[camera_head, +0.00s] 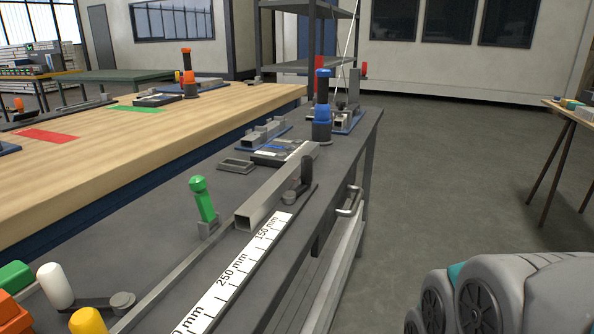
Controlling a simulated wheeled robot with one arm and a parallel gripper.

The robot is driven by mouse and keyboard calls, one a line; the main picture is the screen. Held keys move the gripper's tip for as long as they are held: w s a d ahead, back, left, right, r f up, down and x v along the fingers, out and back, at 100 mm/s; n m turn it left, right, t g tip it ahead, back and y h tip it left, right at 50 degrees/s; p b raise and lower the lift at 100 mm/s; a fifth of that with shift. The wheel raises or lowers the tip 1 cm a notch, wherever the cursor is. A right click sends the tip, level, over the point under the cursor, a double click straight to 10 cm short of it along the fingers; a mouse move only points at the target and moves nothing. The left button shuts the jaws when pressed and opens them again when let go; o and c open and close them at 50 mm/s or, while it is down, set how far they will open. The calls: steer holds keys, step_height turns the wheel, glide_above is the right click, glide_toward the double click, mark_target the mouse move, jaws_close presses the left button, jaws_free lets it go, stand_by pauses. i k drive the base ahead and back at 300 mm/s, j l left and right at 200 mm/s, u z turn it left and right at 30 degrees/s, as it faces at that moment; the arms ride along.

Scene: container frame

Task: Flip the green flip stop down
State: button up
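The green flip stop (203,200) stands up on a small grey block beside the long metal rail. It is tilted slightly, with its rounded knob at the top. It sits next to the near end of a square metal tube (270,195) that lies along the rail. A white ruler strip (240,265) with black millimetre marks runs along the front side of the rail. My gripper is not in view.
A white knob (55,285) and a yellow knob (88,321) stand at the lower left. A dark-handled clamp (303,180) stands by the tube. A blue-capped post (322,105) is farther back. Open floor (460,170) lies right of the bench.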

mark_target(198, 184)
steer(key=u, duration=1.25)
steer(key=k+l+u, duration=0.15)
steer(key=l+u, duration=0.2)
steer(key=k+l+u, duration=0.2)
steer(key=l+u, duration=0.15)
steer(key=l, duration=0.2)
steer(key=k+l+u, duration=0.3)
steer(key=i+j, duration=0.35)
steer(key=j, duration=0.1)
